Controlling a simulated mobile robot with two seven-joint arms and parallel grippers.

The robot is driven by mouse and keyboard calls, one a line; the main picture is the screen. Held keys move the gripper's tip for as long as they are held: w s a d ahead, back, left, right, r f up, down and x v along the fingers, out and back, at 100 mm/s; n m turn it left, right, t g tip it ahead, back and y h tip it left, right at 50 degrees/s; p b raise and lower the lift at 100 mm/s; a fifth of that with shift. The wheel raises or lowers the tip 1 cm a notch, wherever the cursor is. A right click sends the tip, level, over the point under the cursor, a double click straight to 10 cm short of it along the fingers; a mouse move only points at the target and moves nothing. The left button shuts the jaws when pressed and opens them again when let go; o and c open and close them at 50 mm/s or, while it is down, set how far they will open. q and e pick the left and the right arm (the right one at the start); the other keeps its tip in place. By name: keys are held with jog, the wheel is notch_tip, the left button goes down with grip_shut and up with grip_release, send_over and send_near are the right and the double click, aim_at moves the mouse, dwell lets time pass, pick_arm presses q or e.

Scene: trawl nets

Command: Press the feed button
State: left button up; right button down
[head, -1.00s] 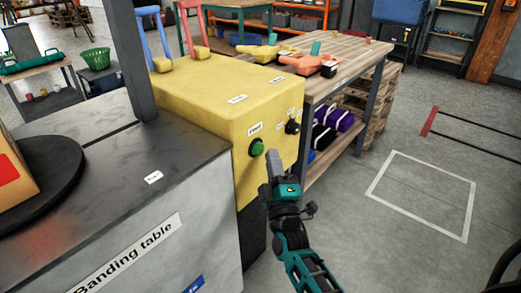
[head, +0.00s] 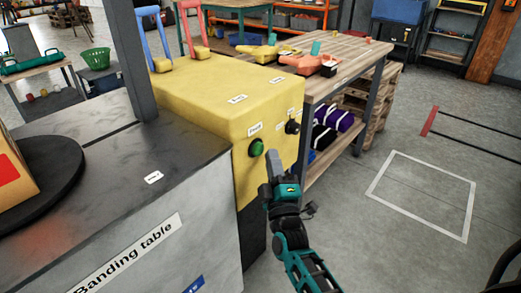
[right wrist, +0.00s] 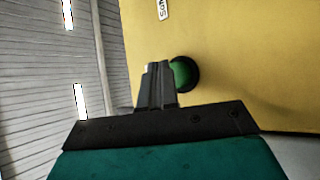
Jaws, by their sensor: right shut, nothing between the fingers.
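The feed button is a round green button (head: 257,147) in a dark ring on the front face of the yellow machine (head: 222,105), under a small white label. It also shows in the right wrist view (right wrist: 184,73), partly covered by my fingers. My right gripper (head: 271,156) is shut and empty. Its fingertips are close to the button, just to its right in the head view. I cannot tell whether they touch it. My left gripper is not in view.
A black knob (head: 292,127) sits right of the green button on the same face. The banding table (head: 150,178) stands at the left against the machine. A wooden workbench (head: 350,52) with tools is behind. The floor at the right is clear.

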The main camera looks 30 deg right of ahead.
jog(key=shift+w+a, duration=0.1)
jog(key=shift+w, duration=0.05)
jog(key=shift+w+a, duration=0.1)
jog(key=shift+w, duration=0.15)
